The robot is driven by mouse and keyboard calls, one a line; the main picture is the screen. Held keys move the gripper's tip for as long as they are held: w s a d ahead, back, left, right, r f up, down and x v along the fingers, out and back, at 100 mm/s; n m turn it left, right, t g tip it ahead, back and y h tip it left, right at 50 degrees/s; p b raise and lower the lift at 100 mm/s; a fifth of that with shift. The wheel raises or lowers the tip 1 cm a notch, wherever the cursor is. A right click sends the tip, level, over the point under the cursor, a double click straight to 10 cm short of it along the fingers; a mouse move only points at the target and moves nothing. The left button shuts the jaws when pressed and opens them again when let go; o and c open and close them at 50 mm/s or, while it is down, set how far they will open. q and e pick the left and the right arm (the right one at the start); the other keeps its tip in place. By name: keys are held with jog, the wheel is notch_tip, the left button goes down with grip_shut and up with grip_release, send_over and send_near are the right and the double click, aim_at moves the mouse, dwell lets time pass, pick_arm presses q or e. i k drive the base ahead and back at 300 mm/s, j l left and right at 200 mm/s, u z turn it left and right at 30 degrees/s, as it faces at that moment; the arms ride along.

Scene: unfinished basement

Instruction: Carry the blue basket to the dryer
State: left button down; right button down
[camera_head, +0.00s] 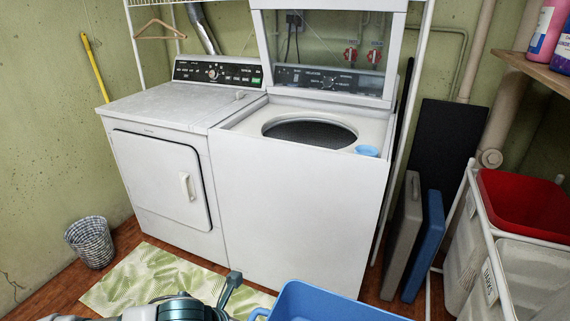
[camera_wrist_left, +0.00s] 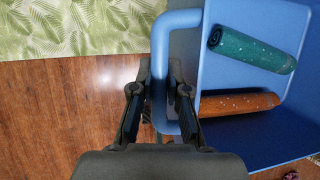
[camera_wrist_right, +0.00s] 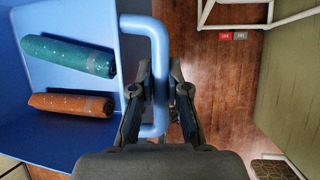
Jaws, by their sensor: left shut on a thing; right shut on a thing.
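The blue basket (camera_head: 325,305) is at the bottom of the head view, in front of the machines and mostly cut off by the frame edge. My left gripper (camera_wrist_left: 160,98) is shut on its side handle (camera_wrist_left: 160,70). My right gripper (camera_wrist_right: 160,98) is shut on the opposite handle (camera_wrist_right: 158,55). A green rolled cloth (camera_wrist_left: 252,50) and an orange rolled cloth (camera_wrist_left: 238,104) lie inside the basket. The white dryer (camera_head: 160,180) stands at the left with its front door closed and its top clear. My right gripper is outside the head view.
A leafy mat (camera_head: 150,278) covers floor before the dryer. A wicker bin (camera_head: 90,243) stands left. Folded panels (camera_head: 424,245) and a laundry sorter (camera_head: 500,240) stand right.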

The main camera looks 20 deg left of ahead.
aim_at(194, 98)
jog(key=i+j, duration=0.1)
jog(key=j, duration=0.3)
jog(key=i+j, duration=0.1)
jog(key=j, duration=0.35)
jog(key=i+j, duration=0.1)
jog(key=j, duration=0.3)
jog(key=i+j, duration=0.1)
jog(key=j, duration=0.3)
jog(key=i+j, duration=0.15)
jog(key=j, duration=0.3)
jog(key=i+j, duration=0.1)
jog(key=j, duration=0.3)
